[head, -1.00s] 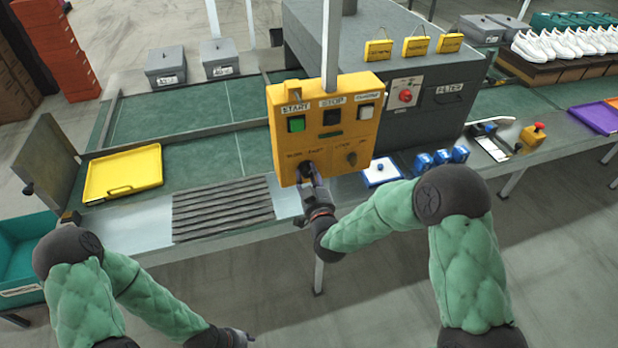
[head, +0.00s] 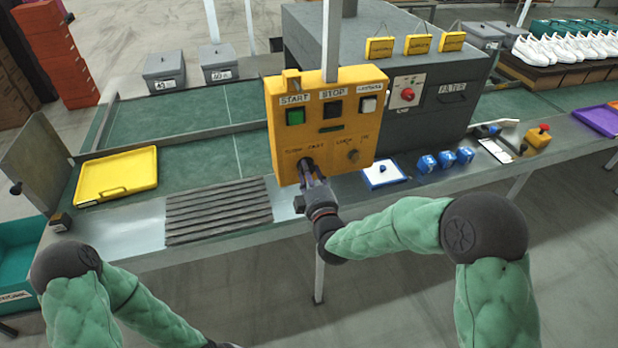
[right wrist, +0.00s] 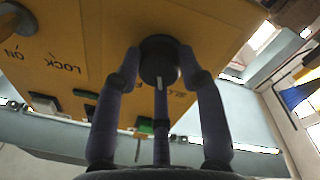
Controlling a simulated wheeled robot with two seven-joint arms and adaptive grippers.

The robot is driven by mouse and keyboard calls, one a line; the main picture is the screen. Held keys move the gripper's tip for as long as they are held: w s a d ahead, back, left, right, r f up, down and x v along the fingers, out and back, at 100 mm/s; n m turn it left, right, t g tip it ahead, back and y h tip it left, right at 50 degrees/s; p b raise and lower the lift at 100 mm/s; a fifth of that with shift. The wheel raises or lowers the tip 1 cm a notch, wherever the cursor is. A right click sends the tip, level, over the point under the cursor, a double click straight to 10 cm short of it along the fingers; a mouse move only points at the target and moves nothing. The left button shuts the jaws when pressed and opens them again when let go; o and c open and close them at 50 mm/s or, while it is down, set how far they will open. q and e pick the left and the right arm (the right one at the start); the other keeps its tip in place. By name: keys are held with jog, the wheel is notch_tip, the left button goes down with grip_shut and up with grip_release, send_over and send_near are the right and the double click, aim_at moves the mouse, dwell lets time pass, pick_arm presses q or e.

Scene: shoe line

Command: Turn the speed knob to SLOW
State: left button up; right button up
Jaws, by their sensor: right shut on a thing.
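The yellow control box (head: 345,115) hangs on a grey post above the conveyor. The black speed knob (right wrist: 159,62) is at the lower left of its face, mostly hidden in the head view by my right gripper (head: 308,170). In the right wrist view my right gripper (right wrist: 160,68) is shut on the knob, a finger on each side. A pale pointer line shows on the knob; its setting against the SLOW and FAST marks is not clear. My left gripper (head: 228,345) is barely in view at the bottom edge, far from the box.
A second knob (head: 353,155), marked LOCK and ON, sits right of the speed knob. Green START (head: 295,117), black STOP (head: 333,110) and white (head: 369,104) buttons are above. A yellow tray (head: 117,176) lies on the left; blue items (head: 445,159) stand right.

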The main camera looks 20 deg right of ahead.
jog(key=shift+n+b, duration=0.4)
jog(key=shift+n, duration=1.2)
jog(key=o, duration=1.1)
jog(key=shift+o, duration=0.2)
jog(key=shift+s, duration=0.1)
jog(key=s, duration=1.1)
jog(key=shift+s+f, duration=0.4)
jog(key=shift+f, duration=0.05)
